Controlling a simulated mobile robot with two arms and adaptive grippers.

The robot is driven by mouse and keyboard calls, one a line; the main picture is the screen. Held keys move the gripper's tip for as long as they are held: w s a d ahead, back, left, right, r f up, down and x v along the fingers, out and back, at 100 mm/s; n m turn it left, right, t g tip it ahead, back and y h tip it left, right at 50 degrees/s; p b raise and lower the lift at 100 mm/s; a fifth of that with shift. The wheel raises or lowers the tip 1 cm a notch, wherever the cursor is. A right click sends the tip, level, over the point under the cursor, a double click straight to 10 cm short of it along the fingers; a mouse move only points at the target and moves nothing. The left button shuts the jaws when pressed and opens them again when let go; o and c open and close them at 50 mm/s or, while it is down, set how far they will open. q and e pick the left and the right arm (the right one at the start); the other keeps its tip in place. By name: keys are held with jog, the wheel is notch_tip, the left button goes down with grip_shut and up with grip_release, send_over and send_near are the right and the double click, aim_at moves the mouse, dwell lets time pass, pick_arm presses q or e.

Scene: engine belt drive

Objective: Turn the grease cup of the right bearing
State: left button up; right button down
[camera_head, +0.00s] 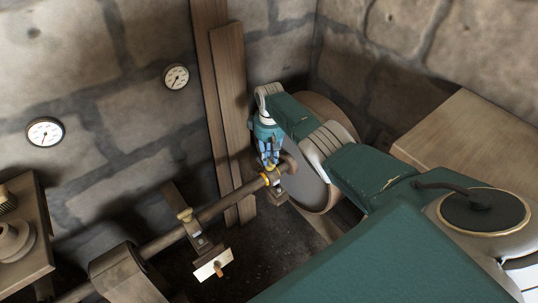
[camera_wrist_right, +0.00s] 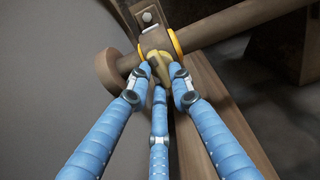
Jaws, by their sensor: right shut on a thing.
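The right bearing (camera_head: 279,196) carries the brown shaft (camera_head: 217,208) near the large wheel, and a yellow ring shows beside it. In the right wrist view the bearing (camera_wrist_right: 152,40) is seen close up. Its brass-yellow grease cup (camera_wrist_right: 158,63) points toward the camera. My right gripper (camera_head: 269,164) comes down on the bearing from above. In the wrist view its blue fingers (camera_wrist_right: 157,80) are closed around the cup, partly hiding it. My left gripper is in neither view.
The large wheel (camera_head: 312,193) stands right behind my right gripper. Wooden planks (camera_head: 234,110) lean on the stone wall with two gauges. Another bearing (camera_head: 198,240) with a yellow cup sits further left on the shaft. A wooden box (camera_head: 460,135) stands at right.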

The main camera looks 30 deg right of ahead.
jog(key=m, duration=0.2)
jog(key=m+p, duration=0.1)
jog(key=m, duration=0.1)
jog(key=shift+s+d+r+m, duration=0.1)
jog(key=shift+r+m, duration=0.05)
jog(key=shift+m, duration=0.25)
jog(key=m+p, duration=0.1)
jog(key=m, duration=0.3)
jog(key=shift+s+d, duration=0.1)
jog(key=m, duration=0.3)
jog(key=m+p, duration=0.1)
jog(key=m, duration=0.1)
jog(key=shift+s+m, duration=0.2)
jog(key=shift+m, duration=2.2)
jog(key=shift+s+m, duration=0.1)
jog(key=shift+m, duration=0.2)
jog(key=c, duration=1.5)
grip_release()
jog(key=shift+c, duration=0.2)
